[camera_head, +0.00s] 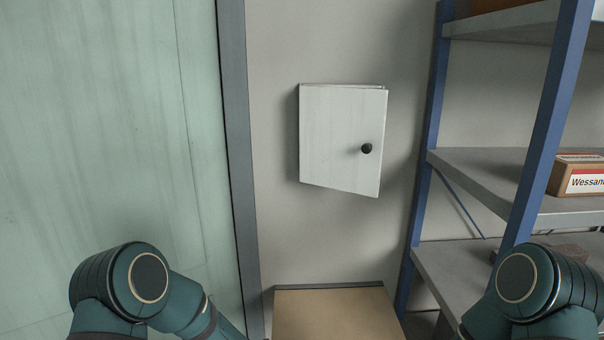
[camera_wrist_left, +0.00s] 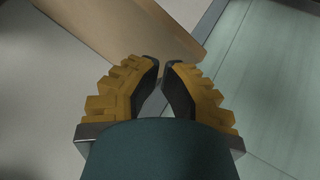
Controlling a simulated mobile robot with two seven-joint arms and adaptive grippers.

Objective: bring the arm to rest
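My left arm (camera_head: 150,290) shows in the head view at the lower left, bent, with its gripper out of that picture. The left wrist view shows my left gripper (camera_wrist_left: 161,75): its two dark fingertips are close together with a narrow gap between them, and nothing is held. Behind the fingertips are a tan surface and the floor, apart from them. My right arm (camera_head: 535,290) shows at the lower right of the head view; its gripper is not visible.
A white wall cabinet (camera_head: 335,135) with a black knob (camera_head: 367,148) hangs with its door slightly ajar. A tan-topped low surface (camera_head: 335,315) stands below. A blue-framed shelf (camera_head: 470,170) with a box (camera_head: 580,178) is on the right. A green panel (camera_head: 110,130) fills the left.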

